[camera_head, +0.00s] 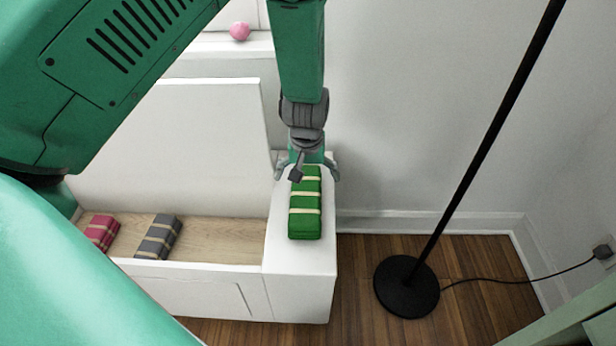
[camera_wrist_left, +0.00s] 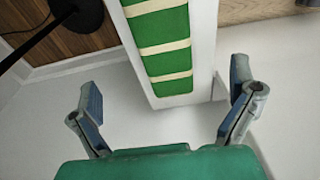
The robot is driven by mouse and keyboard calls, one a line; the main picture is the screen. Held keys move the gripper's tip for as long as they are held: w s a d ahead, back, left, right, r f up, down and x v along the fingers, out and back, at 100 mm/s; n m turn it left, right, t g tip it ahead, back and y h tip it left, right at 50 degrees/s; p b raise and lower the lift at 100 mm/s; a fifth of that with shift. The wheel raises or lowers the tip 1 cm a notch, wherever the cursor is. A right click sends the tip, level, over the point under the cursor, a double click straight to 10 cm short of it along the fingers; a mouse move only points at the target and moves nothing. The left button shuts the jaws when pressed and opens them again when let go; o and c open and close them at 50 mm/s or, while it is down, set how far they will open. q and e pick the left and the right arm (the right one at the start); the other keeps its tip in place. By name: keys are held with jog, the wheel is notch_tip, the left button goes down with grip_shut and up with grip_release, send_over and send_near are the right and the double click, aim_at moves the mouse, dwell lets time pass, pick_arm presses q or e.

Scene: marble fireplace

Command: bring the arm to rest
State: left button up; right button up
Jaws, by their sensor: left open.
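My left gripper (camera_head: 306,172) hangs down at the far end of the white bench's right arm, behind a green block with cream stripes (camera_head: 305,215). In the left wrist view its two fingers (camera_wrist_left: 168,112) are spread wide, with nothing held between them. The green block (camera_wrist_left: 165,50) lies ahead of the fingers there, on the white top (camera_head: 278,225). The head view cannot show clearly whether the gripper touches the block. My right gripper is not in view.
A red striped block (camera_head: 101,232) and a grey striped block (camera_head: 158,237) lie on the wooden seat (camera_head: 215,240). A pink ball (camera_head: 239,31) rests on a ledge behind. A black lamp pole (camera_head: 480,155) rises from its round base (camera_head: 407,288) at right, with a cord across the floor.

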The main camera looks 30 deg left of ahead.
dwell(0.3)
pick_arm(q)
jog(key=s+f+m+p, duration=0.1)
jog(key=s+m+p, duration=0.1)
jog(key=s, duration=0.7)
jog(key=s+d+f+m+p, duration=0.1)
jog(key=s+m+p, duration=0.1)
jog(key=s, duration=0.8)
jog(key=s+d+f+m+g+h+p, duration=0.1)
jog(key=s+m+p, duration=0.2)
jog(key=s, duration=0.6)
jog(key=shift+s+d+p, duration=0.25)
jog(key=shift+s+p, duration=0.05)
jog(key=shift+p, duration=0.35)
